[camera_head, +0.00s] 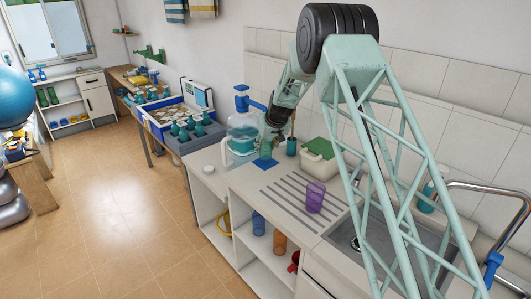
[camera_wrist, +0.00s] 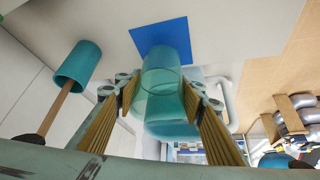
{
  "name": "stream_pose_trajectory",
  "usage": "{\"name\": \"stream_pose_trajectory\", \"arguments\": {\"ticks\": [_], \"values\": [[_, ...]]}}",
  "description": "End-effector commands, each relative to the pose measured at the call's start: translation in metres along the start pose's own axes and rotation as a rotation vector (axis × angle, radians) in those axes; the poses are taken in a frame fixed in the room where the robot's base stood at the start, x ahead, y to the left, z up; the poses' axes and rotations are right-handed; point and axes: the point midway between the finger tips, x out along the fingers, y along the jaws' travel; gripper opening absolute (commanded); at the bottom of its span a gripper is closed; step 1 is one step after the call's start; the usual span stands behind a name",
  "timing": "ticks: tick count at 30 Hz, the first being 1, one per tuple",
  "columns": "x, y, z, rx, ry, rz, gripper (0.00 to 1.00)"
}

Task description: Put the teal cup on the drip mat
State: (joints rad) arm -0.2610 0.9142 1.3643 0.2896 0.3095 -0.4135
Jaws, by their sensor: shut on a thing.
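A see-through teal cup (camera_head: 266,150) is between the fingers of my gripper (camera_head: 274,122) at the back of the counter. In the wrist view my gripper (camera_wrist: 160,103) is shut on the teal cup (camera_wrist: 163,72), with one ribbed finger on each side. The drip mat, a flat blue square (camera_head: 264,165), lies on the counter at the cup's base. In the wrist view the cup overlaps part of the blue mat (camera_wrist: 162,36). I cannot tell whether the cup touches the mat or is just above it.
A dark teal pot (camera_head: 291,146) with a wooden handle in it stands right of the cup. A water dispenser (camera_head: 241,126) stands close on the left. A lidded container (camera_head: 320,158) and purple cup (camera_head: 315,196) are nearer the sink (camera_head: 380,240). The front-left counter is mostly clear.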

Motion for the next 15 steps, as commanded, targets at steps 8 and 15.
{"name": "stream_pose_trajectory", "arguments": {"ticks": [8, 15], "values": [[0.021, 0.0, 0.015, 0.0, -0.002, 0.0, 0.29], [0.023, 0.0, 0.015, 0.0, 0.0, 0.0, 0.29]]}}
